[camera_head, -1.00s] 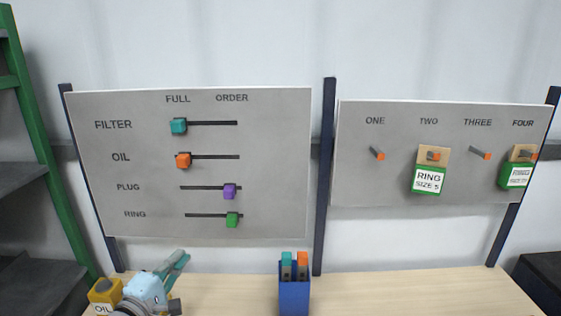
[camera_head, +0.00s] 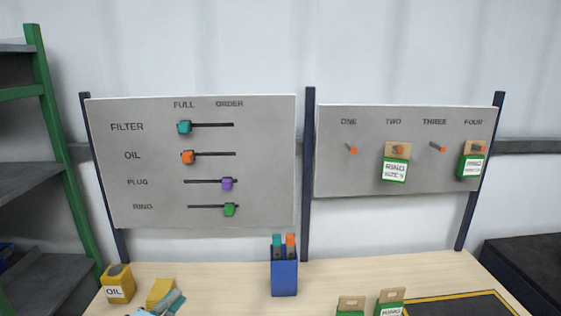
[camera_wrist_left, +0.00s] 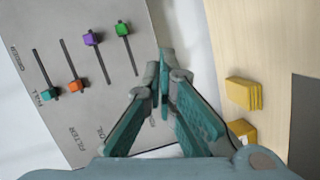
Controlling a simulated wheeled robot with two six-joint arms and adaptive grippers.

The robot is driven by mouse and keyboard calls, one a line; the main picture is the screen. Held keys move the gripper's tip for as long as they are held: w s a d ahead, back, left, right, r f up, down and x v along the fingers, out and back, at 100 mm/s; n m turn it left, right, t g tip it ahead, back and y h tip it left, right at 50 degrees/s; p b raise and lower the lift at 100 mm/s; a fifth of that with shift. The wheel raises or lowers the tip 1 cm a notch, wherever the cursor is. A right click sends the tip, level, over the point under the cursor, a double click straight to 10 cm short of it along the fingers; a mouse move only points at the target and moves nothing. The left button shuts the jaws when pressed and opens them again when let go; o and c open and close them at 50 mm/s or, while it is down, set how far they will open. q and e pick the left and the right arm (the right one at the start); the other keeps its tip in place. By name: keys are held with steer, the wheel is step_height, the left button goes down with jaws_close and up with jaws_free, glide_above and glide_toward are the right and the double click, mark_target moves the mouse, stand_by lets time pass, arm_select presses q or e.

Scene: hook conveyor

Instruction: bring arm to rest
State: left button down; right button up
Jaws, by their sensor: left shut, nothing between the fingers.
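My left gripper (camera_head: 168,303) shows at the bottom edge of the head view, low over the table's front left, beside a yellow block. In the left wrist view its teal fingers (camera_wrist_left: 164,85) meet at the tips with nothing between them, and the slider board (camera_wrist_left: 95,20) lies beyond. My right gripper is in neither view.
The slider board (camera_head: 250,180) and hook board (camera_head: 335,180) stand behind the table (camera_head: 220,290). An OIL container (camera_head: 118,285), yellow block (camera_head: 160,290), blue holder (camera_head: 284,278) and two green-labelled tags (camera_head: 390,303) are on the table. A green-framed shelf (camera_head: 60,150) stands left.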

arm_select(q)
steer(key=s+d+f+m+g+y, duration=0.1)
steer(key=s+f+m+g, duration=0.35)
steer(key=s+f, duration=0.5)
steer(key=s+d+f+m+g+y, duration=0.15)
steer(key=s+f+m+g, duration=0.4)
steer(key=s, duration=0.65)
steer(key=s+a+f+m+g+y, duration=0.2)
steer(key=s+f+m, duration=0.15)
steer(key=s, duration=0.75)
step_height(320, 180, down, 18)
steer(key=s+a+g, duration=0.1)
steer(key=a, duration=0.1)
steer(key=s+a+f+g, duration=0.1)
steer(key=s+f, duration=1.2)
steer(key=s, duration=0.1)
steer(key=shift+s+f, duration=0.35)
steer(key=shift+f, duration=0.05)
